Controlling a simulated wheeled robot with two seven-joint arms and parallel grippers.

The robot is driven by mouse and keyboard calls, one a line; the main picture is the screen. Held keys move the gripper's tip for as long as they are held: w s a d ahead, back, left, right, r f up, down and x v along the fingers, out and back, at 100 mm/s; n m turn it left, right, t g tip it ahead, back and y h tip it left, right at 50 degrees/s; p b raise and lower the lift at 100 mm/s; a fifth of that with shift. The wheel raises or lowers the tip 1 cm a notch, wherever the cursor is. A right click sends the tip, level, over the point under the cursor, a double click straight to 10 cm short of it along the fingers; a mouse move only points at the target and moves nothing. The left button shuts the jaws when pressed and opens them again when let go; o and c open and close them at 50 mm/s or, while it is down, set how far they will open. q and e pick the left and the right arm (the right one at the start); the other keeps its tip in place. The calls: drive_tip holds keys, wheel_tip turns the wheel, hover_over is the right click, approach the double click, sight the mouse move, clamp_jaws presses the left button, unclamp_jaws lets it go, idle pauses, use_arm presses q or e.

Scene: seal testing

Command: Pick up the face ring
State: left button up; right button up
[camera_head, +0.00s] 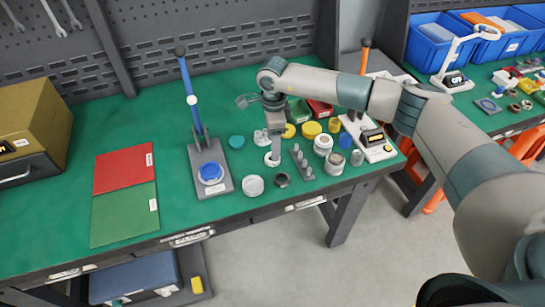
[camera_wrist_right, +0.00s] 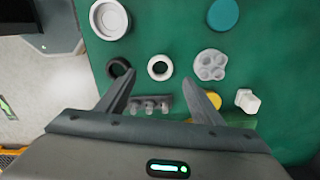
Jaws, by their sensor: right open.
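A small white ring (camera_wrist_right: 160,67) lies flat on the green mat, just beyond and between the fingertips in the right wrist view. A dark ring (camera_wrist_right: 120,68) lies to its left, by the left fingertip; in the head view the dark ring (camera_head: 282,180) is in front of the gripper. I cannot tell for sure which is the face ring; the white one is centred. My right gripper (camera_wrist_right: 163,80) is open and empty, pointing down over the mat; in the head view it (camera_head: 275,153) partly hides the white ring. My left gripper is not in view.
A grey pegged block (camera_wrist_right: 150,104) sits under the fingers. A grey lobed part (camera_wrist_right: 210,65), a teal disc (camera_wrist_right: 223,14) and a white cup (camera_wrist_right: 109,18) lie around. A blue-levered press (camera_head: 210,180) stands left, and several jars and caps crowd the right.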

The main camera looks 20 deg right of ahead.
drive_tip(key=shift+a+f+p, duration=0.1)
drive_tip(key=shift+f+p, duration=0.25)
drive_tip(key=shift+p, duration=0.15)
wheel_tip(320, 180, down, 4)
drive_tip(key=shift+r+p, duration=0.1)
drive_tip(key=shift+p, duration=0.95)
drive_tip(key=shift+f, duration=0.35)
drive_tip(key=shift+c, duration=0.3)
drive_tip(key=c, duration=0.8)
